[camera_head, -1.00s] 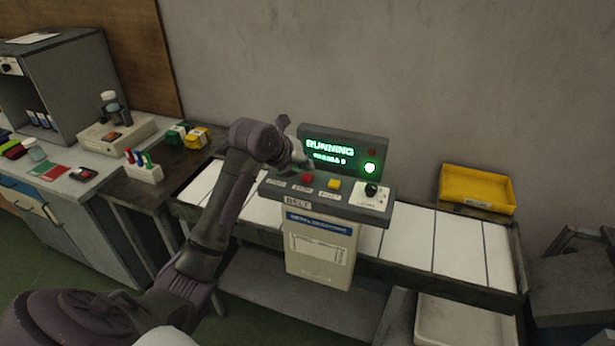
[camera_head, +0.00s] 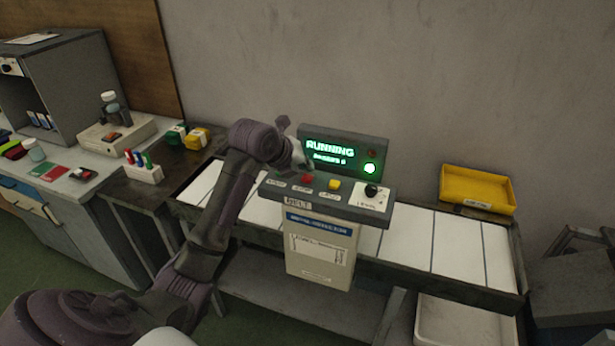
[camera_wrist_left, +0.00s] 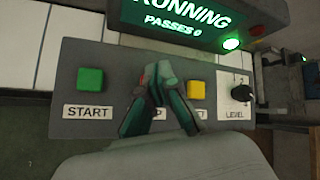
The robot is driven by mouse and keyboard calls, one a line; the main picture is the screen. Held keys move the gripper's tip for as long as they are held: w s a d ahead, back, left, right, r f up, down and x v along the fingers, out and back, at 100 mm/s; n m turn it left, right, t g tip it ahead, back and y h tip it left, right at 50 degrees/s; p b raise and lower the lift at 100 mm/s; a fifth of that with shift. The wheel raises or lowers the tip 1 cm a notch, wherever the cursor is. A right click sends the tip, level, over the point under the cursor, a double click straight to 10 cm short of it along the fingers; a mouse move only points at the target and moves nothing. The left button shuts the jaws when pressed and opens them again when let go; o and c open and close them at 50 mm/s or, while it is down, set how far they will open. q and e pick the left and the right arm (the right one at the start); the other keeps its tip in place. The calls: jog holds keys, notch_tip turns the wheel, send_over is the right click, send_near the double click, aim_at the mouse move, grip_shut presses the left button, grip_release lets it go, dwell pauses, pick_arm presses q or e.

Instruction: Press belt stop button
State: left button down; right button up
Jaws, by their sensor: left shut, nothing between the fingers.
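The belt control panel (camera_head: 345,192) carries a red stop button (camera_head: 307,179), a yellow button (camera_head: 334,184) and a black level knob (camera_head: 371,190). Its display (camera_head: 330,150) reads RUNNING, and the wrist view shows PASSES 0 below that. My left gripper (camera_head: 301,161) is shut and empty, near the red button. In the left wrist view the shut fingertips (camera_wrist_left: 158,72) lie between the green START button (camera_wrist_left: 90,80) and the yellow button (camera_wrist_left: 197,90). They hide most of the red button and part of its label. I cannot tell whether they touch it.
The white-slatted belt (camera_head: 410,236) runs behind and beside the panel. A yellow tray (camera_head: 477,188) sits at its right. A side table with a pen holder (camera_head: 143,172) stands at the left. A green lamp (camera_head: 369,168) is lit beside the display.

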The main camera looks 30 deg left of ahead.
aim_at(306, 178)
pick_arm(q)
jog(key=shift+f, duration=0.4)
jog(key=shift+f, duration=0.55)
dwell(0.5)
dwell(0.4)
jog(key=shift+r+p, duration=0.85)
jog(key=shift+r, duration=0.15)
notch_tip(306, 178, up, 5)
jog(key=p, duration=0.5)
dwell(0.5)
